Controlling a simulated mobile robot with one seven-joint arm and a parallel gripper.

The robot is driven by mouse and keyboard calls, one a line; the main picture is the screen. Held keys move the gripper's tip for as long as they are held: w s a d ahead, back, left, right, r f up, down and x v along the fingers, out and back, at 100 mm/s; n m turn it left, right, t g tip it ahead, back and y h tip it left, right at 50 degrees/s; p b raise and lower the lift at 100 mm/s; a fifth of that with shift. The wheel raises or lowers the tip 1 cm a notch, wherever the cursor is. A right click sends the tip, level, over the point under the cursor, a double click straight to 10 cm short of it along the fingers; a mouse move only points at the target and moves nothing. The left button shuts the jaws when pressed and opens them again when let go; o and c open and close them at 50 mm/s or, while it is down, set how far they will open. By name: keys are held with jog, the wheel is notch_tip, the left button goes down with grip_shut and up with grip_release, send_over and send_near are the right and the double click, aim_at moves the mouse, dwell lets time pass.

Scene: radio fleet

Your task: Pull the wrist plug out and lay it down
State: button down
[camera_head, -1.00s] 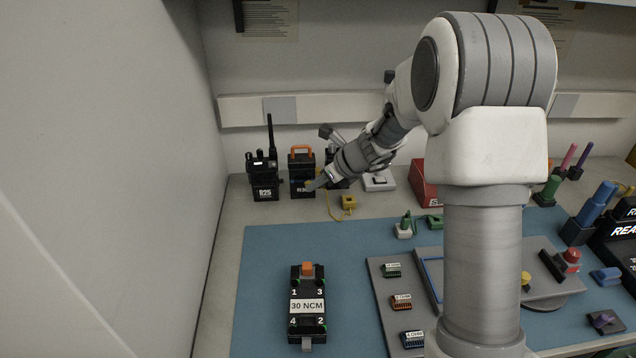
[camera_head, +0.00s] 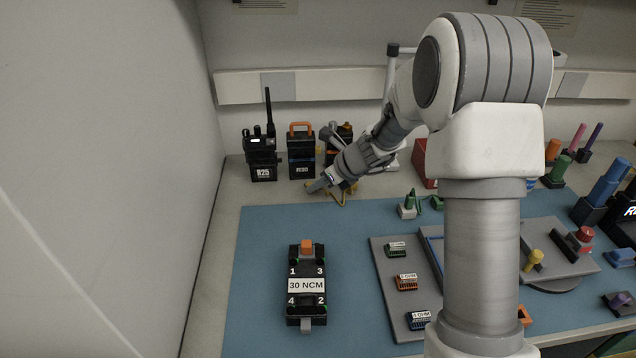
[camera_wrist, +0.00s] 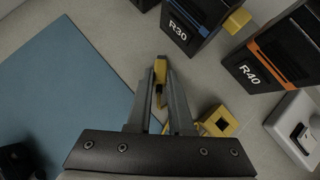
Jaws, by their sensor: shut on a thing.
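My gripper (camera_head: 319,187) is shut on a small yellow plug (camera_wrist: 160,84), which sits between the fingertips in the wrist view. The plug is over the bare bench in front of the R30 radio (camera_head: 301,158), apart from it; its exact height is unclear. The R30 radio also shows at the top of the wrist view (camera_wrist: 190,25), with a yellow block (camera_wrist: 238,20) at its side. A yellow block with a dark opening (camera_wrist: 218,122) is beside the right finger. In the head view, yellow parts (camera_head: 346,190) show beside my gripper, partly hidden.
The R25 radio (camera_head: 262,158) stands left of R30. The R40 radio (camera_wrist: 275,50) stands to the right, near a white switch box (camera_wrist: 298,128). The blue mat (camera_head: 262,235) is in front, bearing a black 30 NCM unit (camera_head: 307,298). The mat's back left is clear.

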jog(key=c, duration=0.7)
grip_release()
jog(key=shift+c, duration=0.2)
jog(key=p+v, duration=0.4)
jog(key=v, duration=1.3)
jog(key=shift+s+d+p, duration=0.2)
jog(key=shift+p, duration=0.15)
jog(key=shift+r, duration=0.15)
